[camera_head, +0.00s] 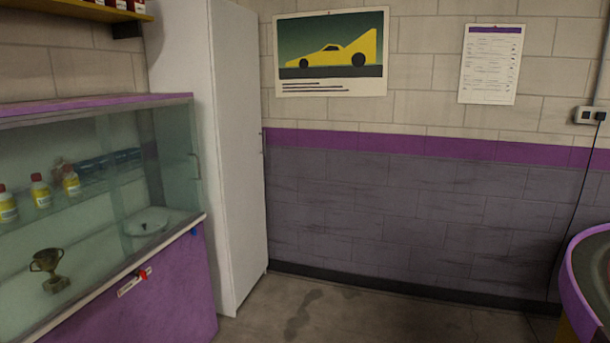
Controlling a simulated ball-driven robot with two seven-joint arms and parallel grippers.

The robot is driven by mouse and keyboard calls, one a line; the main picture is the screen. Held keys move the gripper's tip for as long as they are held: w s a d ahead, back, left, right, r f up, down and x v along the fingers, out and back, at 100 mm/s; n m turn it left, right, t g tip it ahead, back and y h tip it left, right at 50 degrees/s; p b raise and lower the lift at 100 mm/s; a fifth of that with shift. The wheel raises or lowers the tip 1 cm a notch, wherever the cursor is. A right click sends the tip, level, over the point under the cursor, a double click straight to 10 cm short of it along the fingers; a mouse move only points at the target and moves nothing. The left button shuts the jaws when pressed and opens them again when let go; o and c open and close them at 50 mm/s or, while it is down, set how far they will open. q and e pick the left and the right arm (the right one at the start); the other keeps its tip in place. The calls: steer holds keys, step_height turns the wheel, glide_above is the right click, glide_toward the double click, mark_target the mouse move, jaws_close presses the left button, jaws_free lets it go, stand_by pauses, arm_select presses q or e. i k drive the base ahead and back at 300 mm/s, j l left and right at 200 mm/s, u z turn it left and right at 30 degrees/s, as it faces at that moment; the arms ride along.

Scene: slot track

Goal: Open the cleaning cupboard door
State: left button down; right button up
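A tall white cupboard (238,150), which I take to be the cleaning cupboard, stands against the far wall, left of the middle. Its door side faces right and I see it at a steep angle. The door looks shut, with no gap that I can see. The inside of the cupboard is hidden. Neither of my grippers is in view.
A glass display case (95,180) with a purple base stands at the left, next to the cupboard, holding bottles and a trophy (48,270). The floor (370,315) right of the cupboard is clear. A purple-rimmed track table (575,285) stands at the right edge.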

mark_target(234, 28)
steer(key=i, duration=2.15)
steer(key=i+l+u, duration=0.1)
steer(key=i, duration=1)
steer(key=i+l, duration=0.1)
steer(key=i, duration=1)
